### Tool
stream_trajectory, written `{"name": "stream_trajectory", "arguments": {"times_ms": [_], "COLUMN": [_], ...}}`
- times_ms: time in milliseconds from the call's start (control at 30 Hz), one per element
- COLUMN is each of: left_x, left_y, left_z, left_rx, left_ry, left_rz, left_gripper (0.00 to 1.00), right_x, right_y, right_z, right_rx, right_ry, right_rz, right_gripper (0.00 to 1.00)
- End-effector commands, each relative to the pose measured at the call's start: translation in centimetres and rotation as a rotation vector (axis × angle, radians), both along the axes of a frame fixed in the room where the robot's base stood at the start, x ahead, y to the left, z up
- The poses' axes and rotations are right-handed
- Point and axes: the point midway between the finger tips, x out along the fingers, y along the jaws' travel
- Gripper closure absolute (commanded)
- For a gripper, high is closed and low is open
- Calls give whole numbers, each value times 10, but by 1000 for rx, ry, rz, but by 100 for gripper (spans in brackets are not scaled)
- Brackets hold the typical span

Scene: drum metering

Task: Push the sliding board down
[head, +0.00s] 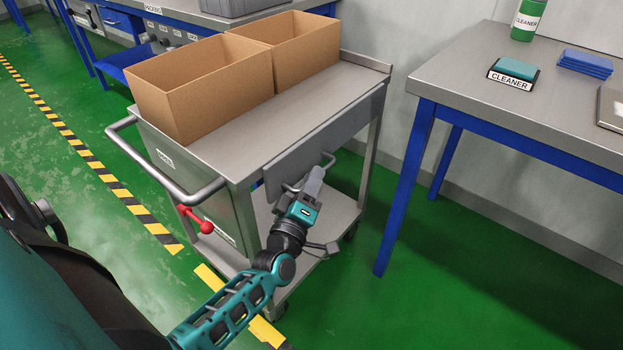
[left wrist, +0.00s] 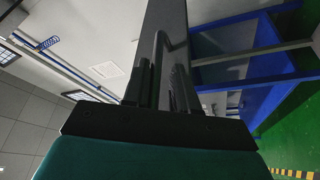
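The sliding board (head: 345,126) is a grey panel hanging upright along the near side of a metal cart (head: 291,100), its upper edge close to the cart's top. It has a bar handle (head: 326,160) on its outer face. My left gripper (head: 312,183) is at this handle, in front of the board's lower part. In the left wrist view a bar (left wrist: 158,55) rises by the dark fingers (left wrist: 163,86), with the board's face (left wrist: 173,20) behind. Whether the fingers grip the bar cannot be told. My right gripper is not in view.
Two open cardboard boxes (head: 200,90) stand on the cart's top. A red-knobbed lever (head: 206,227) and a push bar (head: 165,185) are at its left end. A blue-legged table (head: 480,80) stands to the right, with green floor between.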

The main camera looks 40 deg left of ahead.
Motion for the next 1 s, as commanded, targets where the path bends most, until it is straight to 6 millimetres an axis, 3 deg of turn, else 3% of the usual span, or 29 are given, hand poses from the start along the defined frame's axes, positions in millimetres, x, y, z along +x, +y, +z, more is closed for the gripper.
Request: {"name": "stream_trajectory", "arguments": {"times_ms": [367,800,1000], "left_x": [-7,-90,-116], "left_y": [-2,-23,-29], "left_z": [-3,-20,-25], "left_rx": [0,-1,1], "left_ry": [5,5,2], "left_rz": [0,0,0], "left_gripper": [77,77,77], "right_x": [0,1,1], "right_y": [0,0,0], "right_z": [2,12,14], "right_rx": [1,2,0], "right_ry": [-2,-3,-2], "right_rz": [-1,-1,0], "right_gripper": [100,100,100]}}
